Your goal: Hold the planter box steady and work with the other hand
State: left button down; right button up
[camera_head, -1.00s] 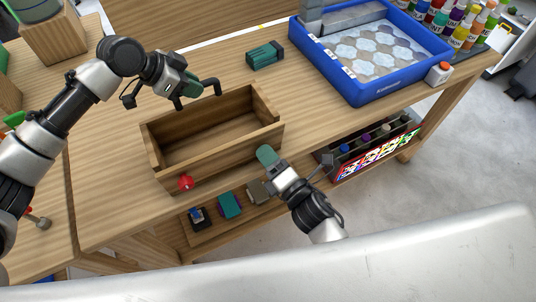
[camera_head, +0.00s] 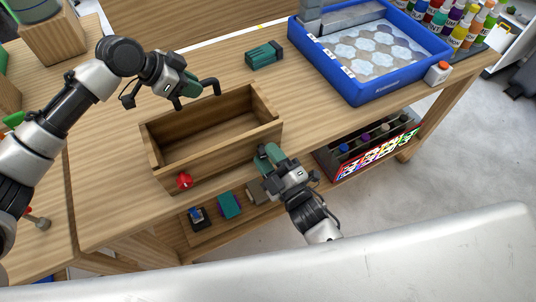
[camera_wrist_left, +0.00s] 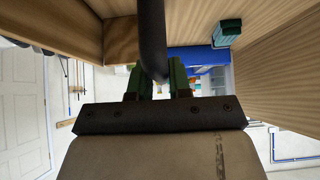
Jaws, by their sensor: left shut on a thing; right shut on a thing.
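The planter box (camera_head: 226,163) is a long open wooden box on the workbench, and it looks empty. A red knob-like piece (camera_head: 184,180) shows at its front left. My right gripper (camera_head: 266,156) is at the box's front right end, with green fingers closed on its edge; the exact contact is partly hidden. My left gripper (camera_head: 188,90) is above the box's back left side, shut on a dark bent rod (camera_head: 210,82). In the left wrist view the dark rod (camera_wrist_left: 152,40) stands between the green fingers.
A blue tray (camera_head: 383,92) with a patterned floor stands at the back right, with paint bottles (camera_head: 462,30) behind it. A teal block (camera_head: 264,54) lies behind the box. Small items (camera_head: 229,205) lie on a lower shelf. The bench right of the box is clear.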

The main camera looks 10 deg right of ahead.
pick_arm(q)
jog(key=shift+w+a, duration=0.1)
jog(key=shift+w, duration=0.05)
pick_arm(e)
jog(key=m, duration=0.4)
jog(key=shift+s+f+t+h, duration=0.15)
jog(key=shift+f+t+h, duration=0.15)
jog(key=shift+f+t, duration=0.1)
jog(key=m+h, duration=0.1)
jog(key=m, duration=0.3)
jog(key=shift+a+t, duration=0.1)
jog(key=shift+t, duration=0.2)
jog(key=m+h, duration=0.1)
jog(key=m, duration=0.6)
jog(key=shift+t+h, duration=0.3)
jog(key=shift+h, duration=0.1)
jog(key=shift+m, duration=0.5)
pick_arm(q)
jog(key=shift+r, duration=0.1)
pick_arm(e)
jog(key=o, duration=0.9)
jog(key=shift+r, duration=0.2)
jog(key=v, duration=1.1)
jog(key=shift+s+f, duration=0.25)
jog(key=shift+s, duration=0.05)
